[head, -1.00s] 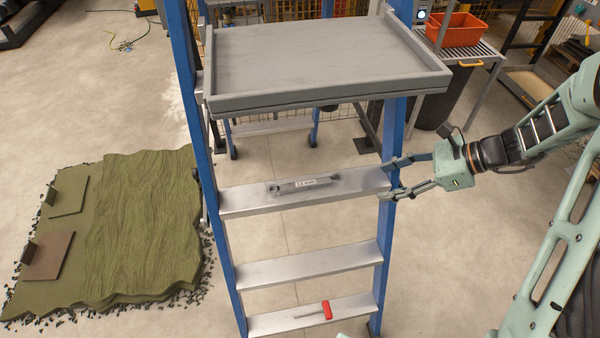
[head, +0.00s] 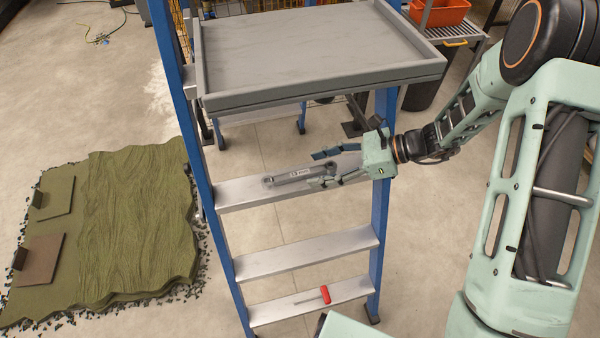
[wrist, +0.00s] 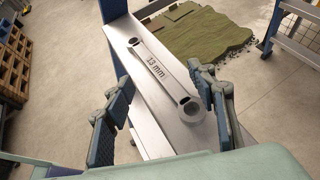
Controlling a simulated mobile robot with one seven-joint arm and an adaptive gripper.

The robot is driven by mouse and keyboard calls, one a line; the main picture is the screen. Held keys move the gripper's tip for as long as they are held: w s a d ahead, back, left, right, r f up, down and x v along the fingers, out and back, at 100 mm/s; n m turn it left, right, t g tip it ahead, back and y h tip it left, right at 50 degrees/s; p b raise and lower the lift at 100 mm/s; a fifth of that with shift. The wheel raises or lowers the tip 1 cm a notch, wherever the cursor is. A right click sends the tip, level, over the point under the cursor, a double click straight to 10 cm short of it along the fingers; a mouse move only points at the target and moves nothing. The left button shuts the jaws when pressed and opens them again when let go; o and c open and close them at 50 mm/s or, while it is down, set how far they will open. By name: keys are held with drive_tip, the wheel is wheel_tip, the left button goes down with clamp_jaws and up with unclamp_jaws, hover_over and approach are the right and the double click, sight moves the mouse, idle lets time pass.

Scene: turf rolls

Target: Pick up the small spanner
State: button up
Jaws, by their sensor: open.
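The small spanner (head: 286,177) is grey and lies flat along an upper step (head: 236,196) of the blue ladder. In the wrist view the spanner (wrist: 160,72) carries a "13 mm" label, and its near ring end lies between my fingers. My gripper (head: 318,168) reaches in from the right, at the spanner's right end. In the wrist view my gripper (wrist: 165,118) is open, with one finger on each side of the step and nothing held. I cannot tell whether either finger touches the spanner or the step.
A grey tray (head: 320,92) tops the ladder just above my gripper. The ladder's right blue rail (head: 381,215) stands beside my wrist. A red-handled screwdriver (head: 324,294) lies on a lower step. Green turf (head: 135,225) lies on the floor at left.

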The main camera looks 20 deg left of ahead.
sight(303, 171)
drive_tip(key=shift+x, duration=1.55)
drive_tip(key=shift+d, duration=0.1)
drive_tip(key=shift+c, duration=0.6)
clamp_jaws()
